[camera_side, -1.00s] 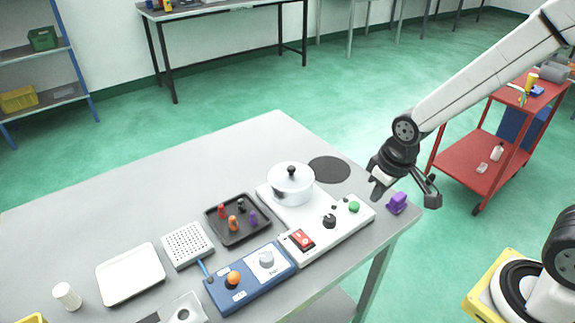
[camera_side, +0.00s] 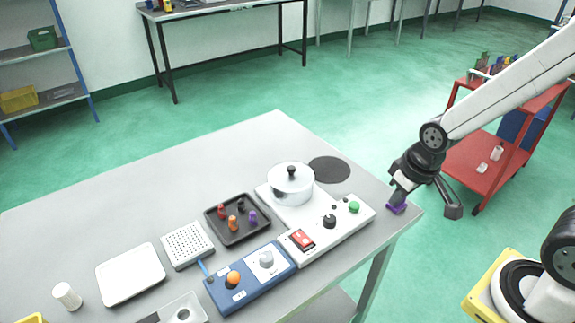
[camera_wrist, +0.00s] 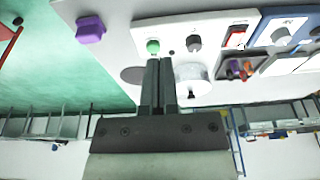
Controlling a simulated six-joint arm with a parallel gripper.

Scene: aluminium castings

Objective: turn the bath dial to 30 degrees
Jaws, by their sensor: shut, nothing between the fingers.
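A white control unit (camera_side: 353,226) carries a black knob (camera_side: 329,221), a green button (camera_side: 354,207) and a red rocker switch (camera_side: 302,239). A blue box (camera_side: 222,290) beside it has a grey dial (camera_side: 266,259) on a white plate and an orange knob (camera_side: 233,278). I cannot read which dial is the bath dial, or any angle. My gripper (camera_side: 398,202) is shut and empty above the table's right corner, apart from both dials. In the wrist view, the fingers (camera_wrist: 160,72) lie together below the green button (camera_wrist: 152,46), left of the black knob (camera_wrist: 193,43).
A lidded pot (camera_side: 290,187) stands on the white unit's back part. A purple block (camera_side: 396,209) is partly hidden by my gripper; the wrist view shows it apart from the fingers (camera_wrist: 90,29). A dark tray (camera_side: 238,236) holds several pegs. The table's back left is clear.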

